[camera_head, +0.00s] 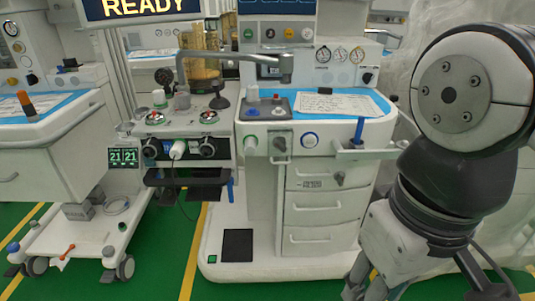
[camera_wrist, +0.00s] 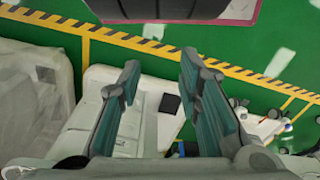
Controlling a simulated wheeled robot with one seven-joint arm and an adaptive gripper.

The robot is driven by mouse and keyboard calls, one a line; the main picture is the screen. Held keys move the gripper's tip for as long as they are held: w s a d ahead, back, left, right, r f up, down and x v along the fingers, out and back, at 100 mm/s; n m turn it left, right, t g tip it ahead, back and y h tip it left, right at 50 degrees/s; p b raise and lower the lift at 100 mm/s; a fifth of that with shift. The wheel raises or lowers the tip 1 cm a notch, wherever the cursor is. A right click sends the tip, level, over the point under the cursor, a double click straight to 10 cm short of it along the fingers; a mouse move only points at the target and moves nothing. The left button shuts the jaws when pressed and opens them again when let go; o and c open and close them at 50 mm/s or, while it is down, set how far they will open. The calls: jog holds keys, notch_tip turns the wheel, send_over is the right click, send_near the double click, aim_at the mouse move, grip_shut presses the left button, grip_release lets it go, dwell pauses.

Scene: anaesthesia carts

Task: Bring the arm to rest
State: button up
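My arm (camera_head: 470,90) hangs bent at the right side of the head view, in front of the pale covered surface there. No held object shows.
The middle anaesthesia cart (camera_head: 325,200) with drawers stands just left of my arm. Another cart (camera_head: 40,150) stands at the far left. Green floor (camera_head: 165,235) with yellow lines lies between them. In the wrist view a dark-topped box (camera_wrist: 175,10) is at the top.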

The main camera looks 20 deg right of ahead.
dwell(0.6)
notch_tip(320, 180, up, 28)
jog(key=t+p, duration=0.3)
jog(key=p, duration=2.3)
jog(key=shift+d+r+t+p, duration=0.15)
jog(key=shift+d+t+p, duration=0.1)
jog(key=shift+t+p, duration=0.15)
jog(key=shift+d, duration=0.1)
